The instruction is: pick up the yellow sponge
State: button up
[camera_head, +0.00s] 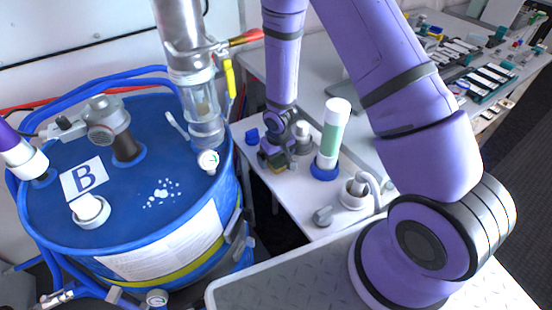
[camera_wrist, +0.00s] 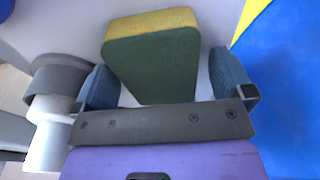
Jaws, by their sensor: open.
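The yellow sponge (camera_wrist: 150,22) has a yellow layer along its top and a dark green face (camera_wrist: 155,65) toward the wrist camera. It stands between the two blue-grey fingers of my gripper (camera_wrist: 166,82). The fingers are spread, with a visible gap on both sides of the sponge. The sponge's lower edge is hidden behind the grey gripper bar. In the head view my gripper (camera_head: 273,157) is low over the white bench, left of the green-and-white bottle, and mostly covers the sponge.
The large blue drum (camera_head: 130,190) rises left of my gripper.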

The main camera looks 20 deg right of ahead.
jog(key=shift+c, duration=0.5)
jog(key=c, duration=0.9)
